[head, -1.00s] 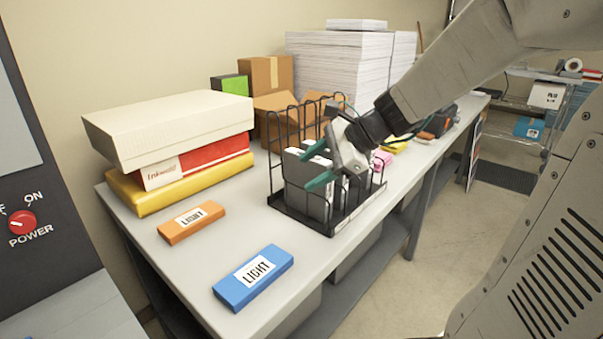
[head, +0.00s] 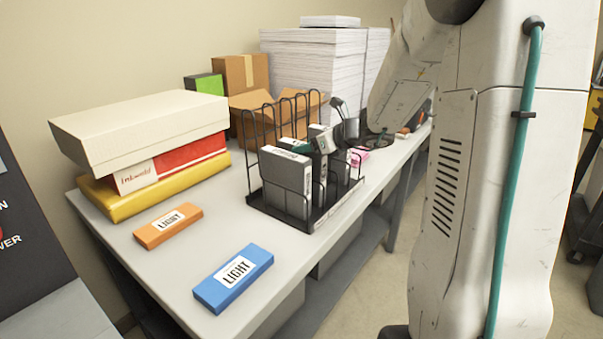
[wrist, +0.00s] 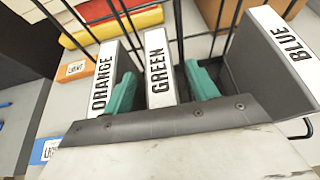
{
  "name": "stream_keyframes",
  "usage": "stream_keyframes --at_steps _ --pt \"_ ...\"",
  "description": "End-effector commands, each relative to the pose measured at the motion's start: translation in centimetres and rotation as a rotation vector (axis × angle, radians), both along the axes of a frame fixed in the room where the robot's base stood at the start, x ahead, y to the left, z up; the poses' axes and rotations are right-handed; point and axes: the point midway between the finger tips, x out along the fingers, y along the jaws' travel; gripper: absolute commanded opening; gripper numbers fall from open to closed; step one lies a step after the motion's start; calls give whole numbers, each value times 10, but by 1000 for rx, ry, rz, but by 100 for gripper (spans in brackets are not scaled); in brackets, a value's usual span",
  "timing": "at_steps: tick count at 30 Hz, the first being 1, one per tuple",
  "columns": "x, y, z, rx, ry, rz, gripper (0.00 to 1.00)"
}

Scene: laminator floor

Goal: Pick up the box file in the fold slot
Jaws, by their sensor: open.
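The wire rack (head: 258,197) stands on the grey bench and holds grey box files with white spine labels. In the wrist view, the file labelled GREEN (wrist: 160,68) is in the middle, the ORANGE file (wrist: 103,80) to its left and the BLUE file (wrist: 275,70) to its right. The ORANGE file is nearest in the head view (head: 285,180). My gripper (wrist: 161,90) is open, one teal finger on each side of the GREEN file's upper part; I cannot tell whether they touch it. My gripper (head: 312,147) partly hides that file in the head view. No fold marking is readable.
An orange LIGHT block (head: 168,226) and a blue LIGHT block (head: 234,278) lie left of the rack. Stacked boxes (head: 140,130) stand at the back left. Cardboard boxes (head: 282,115) and paper stacks (head: 325,85) are behind the rack.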

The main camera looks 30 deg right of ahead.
Motion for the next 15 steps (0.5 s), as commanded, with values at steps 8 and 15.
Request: stream_keyframes --at_steps 8,15 --pt "9 3 -5 -1 0 0 58" --pt "9 3 -5 -2 -1 0 0"
